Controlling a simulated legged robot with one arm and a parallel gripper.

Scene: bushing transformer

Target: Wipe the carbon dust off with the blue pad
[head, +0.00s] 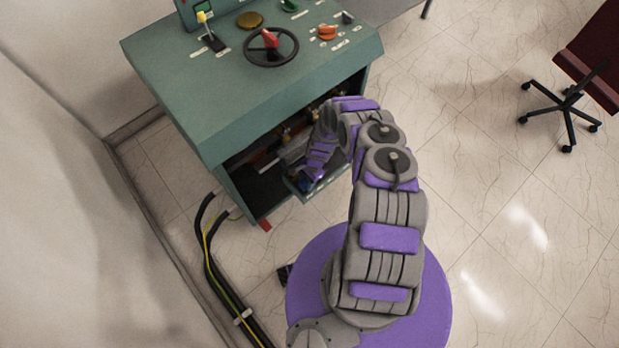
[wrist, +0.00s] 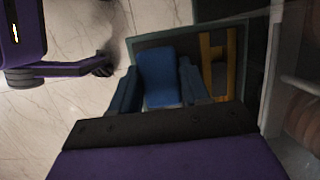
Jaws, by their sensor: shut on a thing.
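My gripper (head: 311,179) reaches down into the open front of the green cabinet (head: 220,115). In the wrist view my gripper (wrist: 158,85) has its two dark blue fingers on either side of the blue pad (wrist: 157,72), shut on it. In the head view the pad is mostly hidden by my arm and the cabinet. The pad is over a dark tray-like frame (wrist: 180,34) at the cabinet opening. I cannot tell whether it touches a surface. Carbon dust cannot be made out clearly in either view.
The cabinet top carries a black handwheel (head: 271,46), levers and knobs. Thick black cables (head: 208,262) run along the floor at the left. A dark red chair (head: 590,65) is far right.

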